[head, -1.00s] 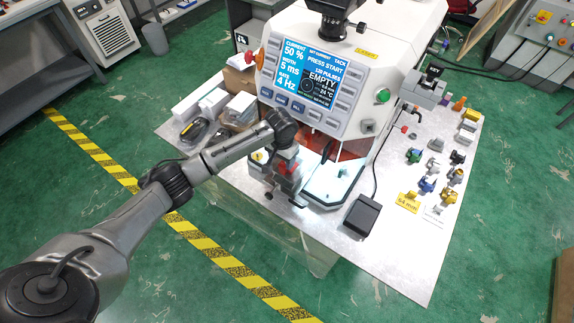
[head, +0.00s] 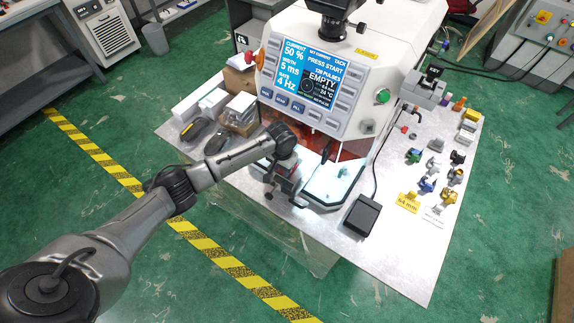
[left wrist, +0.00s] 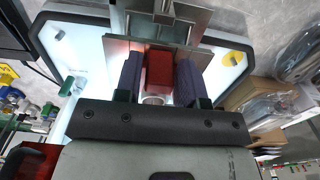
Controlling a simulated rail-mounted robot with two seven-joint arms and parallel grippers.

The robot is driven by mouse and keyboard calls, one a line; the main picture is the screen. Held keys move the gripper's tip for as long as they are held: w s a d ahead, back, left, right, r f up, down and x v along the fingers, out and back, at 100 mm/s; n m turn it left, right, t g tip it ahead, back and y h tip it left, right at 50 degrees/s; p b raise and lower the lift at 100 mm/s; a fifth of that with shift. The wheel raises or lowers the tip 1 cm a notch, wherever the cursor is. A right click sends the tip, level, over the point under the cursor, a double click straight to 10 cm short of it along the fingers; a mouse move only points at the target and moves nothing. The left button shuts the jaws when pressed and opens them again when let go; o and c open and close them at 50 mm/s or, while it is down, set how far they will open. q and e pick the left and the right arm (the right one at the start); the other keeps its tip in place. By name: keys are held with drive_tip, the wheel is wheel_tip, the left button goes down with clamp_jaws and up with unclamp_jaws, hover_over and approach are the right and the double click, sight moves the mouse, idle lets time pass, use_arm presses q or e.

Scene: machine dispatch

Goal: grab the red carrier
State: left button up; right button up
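The red carrier (left wrist: 159,70) is a small red block in the left wrist view, standing upright between the two dark, ribbed fingers of my left gripper (left wrist: 160,80). A narrow gap seems to show on each side of it, so the fingers look open around it; contact is hard to make out. In the head view my left gripper (head: 284,180) points down at the machine's front left corner. A little red shows there, and the gripper hides most of the carrier. My right gripper is in neither view.
The machine's screen (head: 309,75) stands just behind my left wrist. A lit, dark-edged tray (head: 335,182) lies right of the gripper, with a black pedal (head: 363,215) beyond. Bagged parts (head: 240,113) lie left. Several small coloured parts stand at the table's right.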

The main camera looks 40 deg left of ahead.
use_arm(q)
clamp_jaws()
